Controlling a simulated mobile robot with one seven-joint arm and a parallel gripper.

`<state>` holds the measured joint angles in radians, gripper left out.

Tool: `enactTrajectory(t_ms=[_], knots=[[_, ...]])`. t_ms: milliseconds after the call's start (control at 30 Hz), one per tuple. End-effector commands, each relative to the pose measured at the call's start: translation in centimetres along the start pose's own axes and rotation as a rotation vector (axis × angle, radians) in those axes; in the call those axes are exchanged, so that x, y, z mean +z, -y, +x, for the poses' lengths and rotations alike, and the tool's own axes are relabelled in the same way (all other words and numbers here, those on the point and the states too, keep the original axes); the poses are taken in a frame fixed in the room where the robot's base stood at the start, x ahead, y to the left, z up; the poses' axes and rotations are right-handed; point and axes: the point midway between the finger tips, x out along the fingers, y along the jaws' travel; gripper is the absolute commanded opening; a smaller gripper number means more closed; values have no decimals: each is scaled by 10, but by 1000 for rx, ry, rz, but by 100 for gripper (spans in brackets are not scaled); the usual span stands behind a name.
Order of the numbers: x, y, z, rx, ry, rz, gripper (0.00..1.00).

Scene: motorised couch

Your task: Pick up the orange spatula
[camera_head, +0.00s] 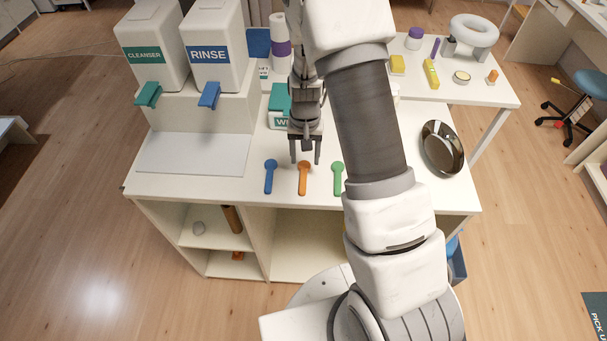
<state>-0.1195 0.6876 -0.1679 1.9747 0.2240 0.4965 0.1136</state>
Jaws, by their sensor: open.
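The orange spatula (303,178) lies on the white counter (210,189) near its front edge, between a blue spatula (270,177) on its left and a green spatula (338,178) on its right. Its handle points toward the front edge. My gripper (305,158) points down with its two fingers apart and nothing between them. The fingertips appear just above the round far end of the orange spatula in the picture. The exact height over the counter is hard to tell. My arm covers part of the counter to the right of the green spatula.
The cleanser dispenser (153,52) and rinse dispenser (214,50) stand at the back left. A green-lidded wipes box (279,106) sits behind my gripper. A second table (503,92) with small items stands behind.

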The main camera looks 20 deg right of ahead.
Motion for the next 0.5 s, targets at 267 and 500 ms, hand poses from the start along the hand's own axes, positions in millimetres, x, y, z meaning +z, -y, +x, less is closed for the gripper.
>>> enactTrajectory(t_ms=[267, 500], knots=[[9, 3, 30, 2, 5, 1, 60], [9, 4, 52, 0, 1, 0, 60]])
